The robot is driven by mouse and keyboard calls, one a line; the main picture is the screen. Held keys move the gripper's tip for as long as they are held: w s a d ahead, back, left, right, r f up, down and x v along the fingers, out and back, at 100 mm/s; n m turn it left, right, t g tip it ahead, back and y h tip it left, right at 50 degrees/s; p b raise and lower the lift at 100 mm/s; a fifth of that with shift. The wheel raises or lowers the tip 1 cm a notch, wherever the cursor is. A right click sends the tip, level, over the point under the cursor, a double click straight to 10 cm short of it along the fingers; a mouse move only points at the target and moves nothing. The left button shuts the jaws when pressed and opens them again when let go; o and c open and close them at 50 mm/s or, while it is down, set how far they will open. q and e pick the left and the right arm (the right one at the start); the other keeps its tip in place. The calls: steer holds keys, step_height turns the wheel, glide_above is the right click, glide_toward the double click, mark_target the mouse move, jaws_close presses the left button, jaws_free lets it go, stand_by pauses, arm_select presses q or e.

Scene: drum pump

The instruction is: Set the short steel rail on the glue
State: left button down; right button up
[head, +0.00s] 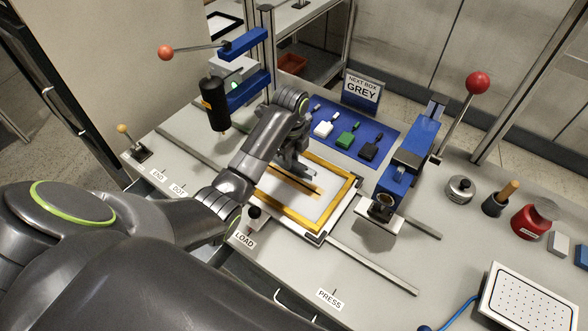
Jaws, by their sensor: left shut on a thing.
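My left gripper (300,174) reaches in over the yellow frame (337,206) on the white plate. It is shut, with its fingers low over the frame's white inside. What it holds, likely the short steel rail, is mostly hidden by the fingers and small in this view. A thin dark strip with a tan band (312,192) beside it runs slantwise under the fingertips. I cannot tell whether the held piece touches it. No glue can be told apart for certain. My right gripper is not in view.
A blue press with a red-knobbed lever (477,83) stands to the right. A black dispenser (214,104) hangs at the left. Behind the frame lies a blue mat (375,129) with small boxes and a GREY sign (362,92). A rail (372,264) crosses the bench in front.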

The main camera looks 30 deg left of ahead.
mark_target(292, 179)
arm_select(q)
steer(key=shift+s+f, duration=0.1)
steer(key=shift+f, duration=0.8)
steer(key=f, duration=0.3)
steer(key=shift+w+f+p, duration=0.15)
steer(key=shift+w+p, duration=0.05)
steer(key=shift+p, duration=0.2)
steer(key=shift+f, duration=0.45)
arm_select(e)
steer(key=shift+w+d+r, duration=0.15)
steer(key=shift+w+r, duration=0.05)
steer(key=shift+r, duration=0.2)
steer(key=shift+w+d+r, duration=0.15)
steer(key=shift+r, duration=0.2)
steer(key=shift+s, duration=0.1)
arm_select(q)
steer(key=c, duration=1.3)
jaws_free()
steer(key=shift+f, duration=0.1)
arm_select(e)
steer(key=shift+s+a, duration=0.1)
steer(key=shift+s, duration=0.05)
